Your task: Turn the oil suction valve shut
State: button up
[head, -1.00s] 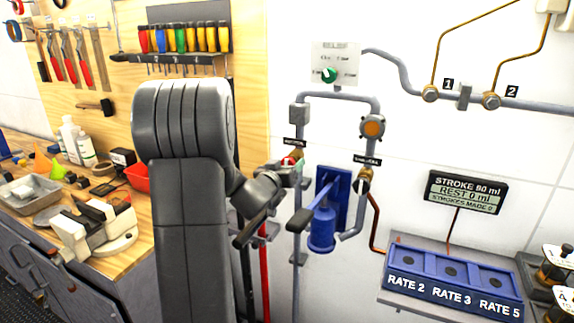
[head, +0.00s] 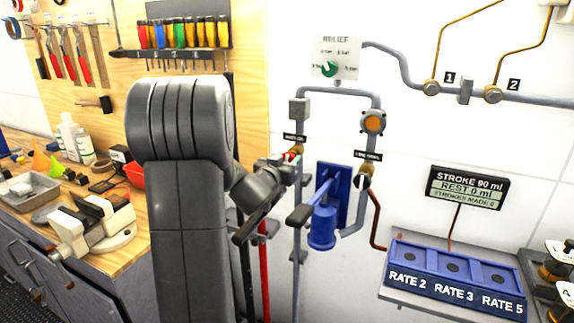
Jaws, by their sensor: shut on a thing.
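The suction valve (head: 298,149) is a small brass fitting with a red handle on the left grey pipe, under a small black label too blurred to read surely. My gripper (head: 291,163) is at this valve, shut on its red handle. The fingers and my wrist hide most of the handle, so its exact angle cannot be told. The blue hand pump (head: 323,226) with its lever stands just right of and below my gripper.
A second valve with a black handle (head: 363,181) sits on the right pipe. A relief panel (head: 337,58) with a green knob is above. A blue rate tray (head: 450,268) stands lower right. A workbench (head: 118,262) with tools is at left.

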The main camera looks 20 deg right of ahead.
jog(key=m+b, duration=0.1)
jog(key=m, duration=0.1)
jog(key=m+b, duration=0.2)
jog(key=shift+f+m, duration=0.2)
jog(key=shift+m, duration=0.1)
jog(key=m+b, duration=0.2)
jog(key=m, duration=0.1)
jog(key=shift+m, duration=0.3)
jog(key=m+b, duration=0.2)
jog(key=m, duration=0.2)
jog(key=shift+s+b, duration=0.1)
jog(key=shift+b, duration=0.3)
jog(key=shift+m+b, duration=0.7)
jog(key=shift+m, duration=0.9)
jog(key=o, duration=1)
jog(key=shift+r, duration=0.1)
jog(key=v, duration=1.3)
jog(key=shift+s+a, duration=0.2)
jog(key=shift+s, duration=0.1)
